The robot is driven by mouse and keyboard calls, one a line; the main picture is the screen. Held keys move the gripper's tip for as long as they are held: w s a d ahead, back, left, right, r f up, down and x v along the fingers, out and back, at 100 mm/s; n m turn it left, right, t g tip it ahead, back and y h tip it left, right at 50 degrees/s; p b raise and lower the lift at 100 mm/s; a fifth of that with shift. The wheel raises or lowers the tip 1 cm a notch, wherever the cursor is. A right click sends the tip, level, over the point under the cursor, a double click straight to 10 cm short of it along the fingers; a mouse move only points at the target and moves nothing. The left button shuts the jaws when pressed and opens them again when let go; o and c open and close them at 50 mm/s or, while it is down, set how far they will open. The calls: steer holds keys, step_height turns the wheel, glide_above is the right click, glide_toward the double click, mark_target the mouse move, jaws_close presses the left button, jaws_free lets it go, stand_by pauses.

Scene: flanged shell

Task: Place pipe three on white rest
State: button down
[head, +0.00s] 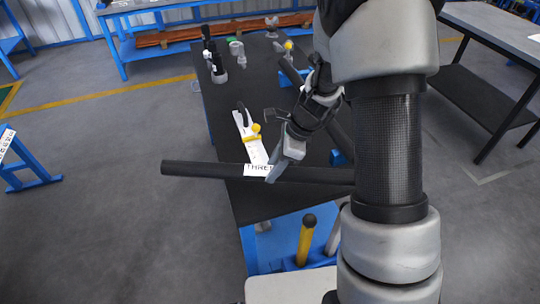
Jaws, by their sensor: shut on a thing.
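Pipe three (210,170) is a long dark tube with a white label reading "THREE", part of it covered by my gripper. It lies roughly level across the picture above the near part of the dark table, and its left end sticks out past the table's left edge. My gripper (277,168) is shut on the pipe beside the label. My arm hides the pipe's right end. A white long piece (249,136) with a yellow band and a yellow ball is on the table just behind the pipe; I cannot tell if it is the white rest.
The dark table (265,212) holds black-topped items (216,68) and small grey fittings (237,52) at its far end. A blue stand (22,165) is at the left; open floor lies between.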

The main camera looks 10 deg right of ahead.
steer(key=shift+f+b, duration=0.4)
steer(key=shift+f, duration=2.1)
steer(key=shift+f, duration=0.15)
steer(key=c, duration=1.2)
jaws_free()
steer(key=shift+o, duration=0.2)
